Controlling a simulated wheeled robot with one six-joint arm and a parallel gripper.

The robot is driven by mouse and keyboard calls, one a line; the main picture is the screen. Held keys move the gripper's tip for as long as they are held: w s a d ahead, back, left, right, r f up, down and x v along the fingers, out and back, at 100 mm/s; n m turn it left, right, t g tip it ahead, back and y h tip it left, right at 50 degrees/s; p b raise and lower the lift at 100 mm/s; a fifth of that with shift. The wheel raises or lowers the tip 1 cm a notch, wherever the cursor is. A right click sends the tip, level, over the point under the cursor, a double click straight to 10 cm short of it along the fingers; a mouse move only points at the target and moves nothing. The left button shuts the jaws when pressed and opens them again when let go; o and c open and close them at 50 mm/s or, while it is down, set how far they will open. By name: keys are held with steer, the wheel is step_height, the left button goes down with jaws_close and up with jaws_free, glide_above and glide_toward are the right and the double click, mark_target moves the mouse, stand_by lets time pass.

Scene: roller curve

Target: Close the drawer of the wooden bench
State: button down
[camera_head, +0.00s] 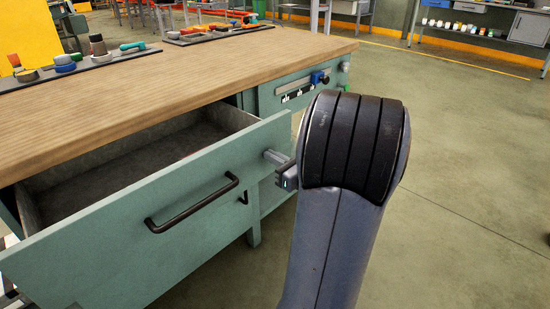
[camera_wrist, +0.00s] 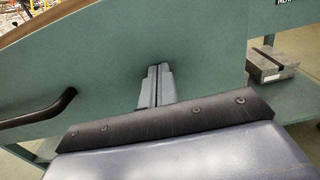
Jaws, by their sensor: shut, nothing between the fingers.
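The wooden bench (camera_head: 200,75) has a wood top and green sides. Its drawer (camera_head: 265,140) stands well open at the left, with the empty-looking grey inside visible. A dark bar handle (camera_head: 192,207) is on the green drawer front, and the handle also shows at the left of the wrist view (camera_wrist: 40,112). My gripper (camera_head: 268,154) is shut and empty, right of the handle, pointing at the right part of the drawer front. In the wrist view the shut fingertips (camera_wrist: 157,68) are at or very near the green front (camera_wrist: 105,75); I cannot tell whether they touch.
Tools and coloured parts lie in trays (camera_head: 220,34) on the bench top. A grey block (camera_wrist: 270,66) sits on the lower shelf. The bench's right section (camera_head: 290,95) carries a rail with a blue part. Open floor (camera_head: 470,170) lies to the right.

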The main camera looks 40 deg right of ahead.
steer(key=w, duration=0.6)
steer(key=w+a, duration=0.1)
steer(key=w, duration=1.1)
steer(key=shift+w+a, duration=0.3)
steer(key=shift+w, duration=0.4)
steer(key=shift+w+r, duration=0.1)
steer(key=shift+r, duration=0.05)
